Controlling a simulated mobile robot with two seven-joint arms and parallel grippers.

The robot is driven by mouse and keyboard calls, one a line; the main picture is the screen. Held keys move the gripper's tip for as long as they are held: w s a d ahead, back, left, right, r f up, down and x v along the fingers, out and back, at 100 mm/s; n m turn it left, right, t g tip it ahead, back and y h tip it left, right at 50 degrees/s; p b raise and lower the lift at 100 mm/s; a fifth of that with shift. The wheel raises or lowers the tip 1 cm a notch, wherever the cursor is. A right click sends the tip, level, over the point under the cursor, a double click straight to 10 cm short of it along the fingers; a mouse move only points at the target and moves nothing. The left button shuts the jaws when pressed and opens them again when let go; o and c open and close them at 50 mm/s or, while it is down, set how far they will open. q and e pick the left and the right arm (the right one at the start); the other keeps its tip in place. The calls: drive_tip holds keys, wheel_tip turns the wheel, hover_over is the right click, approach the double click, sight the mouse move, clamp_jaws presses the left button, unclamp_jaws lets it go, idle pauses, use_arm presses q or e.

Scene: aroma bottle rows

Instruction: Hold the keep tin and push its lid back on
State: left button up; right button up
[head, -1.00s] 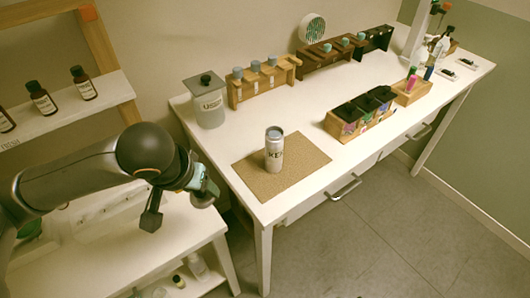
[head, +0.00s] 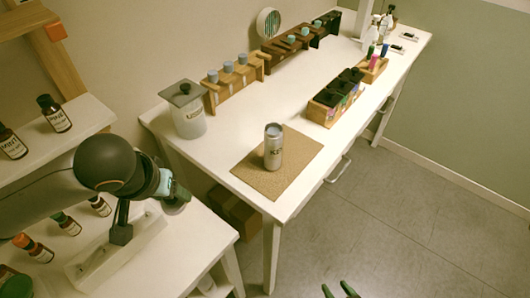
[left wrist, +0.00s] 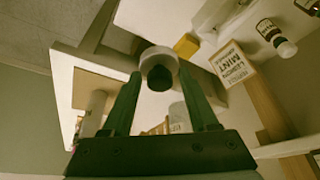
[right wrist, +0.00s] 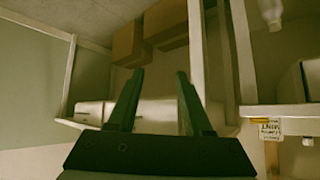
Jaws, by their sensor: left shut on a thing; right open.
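The keep tin (head: 273,147) is a silver-grey cylinder with dark lettering. It stands upright on a brown cork mat (head: 247,172), near the front edge of the white table, with no gripper touching it. My left gripper (head: 176,197) is left of the table, apart from the tin. In the left wrist view its fingers (left wrist: 160,75) are shut on a small round pale piece with a dark middle, which looks like the lid (left wrist: 158,57). My right gripper (right wrist: 160,82) is open and empty; its green fingertips (head: 338,291) show at the head view's bottom edge.
A grey lidded canister (head: 189,118) stands left of a wooden rack (head: 233,84) with grey-capped bottles. A box of dark-topped items (head: 333,99) is right of the mat. A lower white side table (head: 195,250) and bottle shelf are at left. Floor in front is clear.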

sight(273, 148)
use_arm(q)
drive_tip(key=shift+a, duration=0.25)
use_arm(e)
drive_tip(key=shift+s+a, duration=0.15)
drive_tip(key=shift+a, duration=0.15)
drive_tip(key=shift+o, duration=0.3)
drive_tip(key=shift+d, duration=0.1)
